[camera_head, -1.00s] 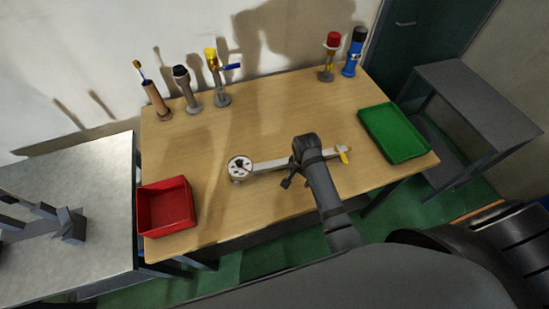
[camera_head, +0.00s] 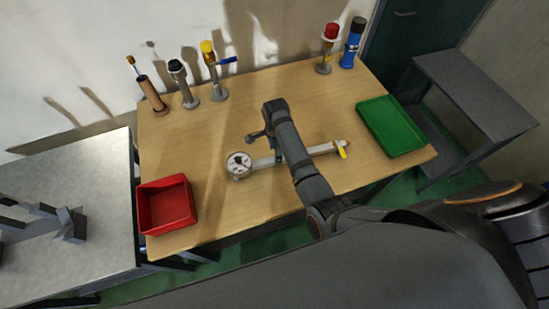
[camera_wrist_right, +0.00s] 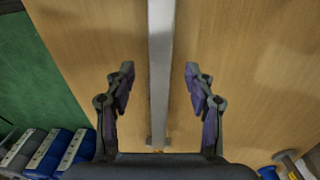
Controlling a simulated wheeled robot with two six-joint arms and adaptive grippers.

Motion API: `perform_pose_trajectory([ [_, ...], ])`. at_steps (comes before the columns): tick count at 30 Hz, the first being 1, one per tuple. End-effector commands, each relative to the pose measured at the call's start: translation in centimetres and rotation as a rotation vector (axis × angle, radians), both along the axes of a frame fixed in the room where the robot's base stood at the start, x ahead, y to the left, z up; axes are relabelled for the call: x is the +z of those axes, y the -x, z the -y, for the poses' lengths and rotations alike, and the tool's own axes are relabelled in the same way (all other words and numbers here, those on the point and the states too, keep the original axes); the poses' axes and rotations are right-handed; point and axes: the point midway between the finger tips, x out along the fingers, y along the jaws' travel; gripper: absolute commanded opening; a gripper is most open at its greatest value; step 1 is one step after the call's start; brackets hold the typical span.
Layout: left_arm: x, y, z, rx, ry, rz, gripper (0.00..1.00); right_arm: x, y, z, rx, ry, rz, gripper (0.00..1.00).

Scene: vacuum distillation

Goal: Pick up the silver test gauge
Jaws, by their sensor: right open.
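The silver test gauge lies on the wooden table, with its round white dial (camera_head: 238,163) at the left and a long silver bar (camera_head: 325,150) running right to a yellow-marked end. My right arm crosses over the bar and hides its middle. My right gripper (camera_head: 266,147) is over the bar, nearer the dial. In the right wrist view, the silver bar (camera_wrist_right: 161,55) runs between the two open fingers of the right gripper (camera_wrist_right: 158,80), with a gap on each side. I cannot tell their height above it. My left gripper is not in view.
A red bin (camera_head: 166,205) stands at the table's front left and a green tray (camera_head: 394,125) at the right. Several upright fittings, including a yellow-topped valve (camera_head: 214,75) and a blue-bodied one (camera_head: 352,45), line the back edge. The table between is mostly clear.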

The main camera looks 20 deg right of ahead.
Motion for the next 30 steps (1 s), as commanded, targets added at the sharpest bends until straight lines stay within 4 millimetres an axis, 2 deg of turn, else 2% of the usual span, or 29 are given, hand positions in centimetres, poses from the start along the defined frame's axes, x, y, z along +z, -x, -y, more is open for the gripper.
perform_pose_trajectory([
  [3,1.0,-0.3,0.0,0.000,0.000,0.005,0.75,-1.3,0.0,-0.1,0.000,0.001,-0.006,0.55],
  [9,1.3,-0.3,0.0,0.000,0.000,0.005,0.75,-4.4,-0.2,-0.3,0.001,0.000,-0.004,0.55],
  [17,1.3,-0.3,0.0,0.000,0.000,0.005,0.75,-5.0,-0.2,-0.3,0.000,0.000,-0.001,0.55],
  [30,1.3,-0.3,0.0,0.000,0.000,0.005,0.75,-5.0,-0.2,-0.3,0.001,0.000,-0.001,0.00],
])
